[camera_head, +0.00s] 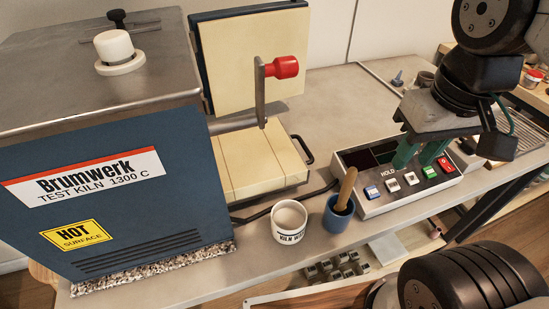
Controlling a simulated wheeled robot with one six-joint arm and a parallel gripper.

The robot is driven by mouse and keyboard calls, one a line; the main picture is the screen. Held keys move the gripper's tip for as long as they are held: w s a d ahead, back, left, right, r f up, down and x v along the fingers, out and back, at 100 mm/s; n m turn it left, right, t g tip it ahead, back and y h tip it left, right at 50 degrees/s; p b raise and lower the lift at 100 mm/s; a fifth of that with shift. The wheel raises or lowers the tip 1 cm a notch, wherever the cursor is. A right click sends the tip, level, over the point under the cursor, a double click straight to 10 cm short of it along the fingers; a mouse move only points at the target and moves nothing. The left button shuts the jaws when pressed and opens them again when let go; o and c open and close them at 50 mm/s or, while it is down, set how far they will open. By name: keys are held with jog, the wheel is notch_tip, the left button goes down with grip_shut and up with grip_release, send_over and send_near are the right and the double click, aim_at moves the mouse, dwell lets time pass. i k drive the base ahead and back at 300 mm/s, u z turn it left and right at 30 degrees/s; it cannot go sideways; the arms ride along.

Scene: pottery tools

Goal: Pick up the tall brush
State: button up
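A wooden stick-like handle (346,190), likely the tall brush, stands tilted in a small blue cup (337,218) near the bench's front edge. Its upper end leans slightly right. Its lower end is hidden inside the cup, so I see no bristles. My gripper (416,156) has green fingers and hangs to the right of the handle, in front of or over the control box. The fingers look apart with nothing between them, and they do not touch the handle.
A white mug (289,222) stands just left of the blue cup. A control box (412,189) with coloured buttons lies to the right. A large blue kiln (110,185) with an open hatch fills the left. A cable runs behind the cups.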

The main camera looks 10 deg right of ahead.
aim_at(340, 208)
jog(key=k, duration=0.5)
jog(key=z, duration=1.9)
jog(key=k, duration=1.55)
jog(key=u, duration=2.05)
jog(key=i, duration=0.5)
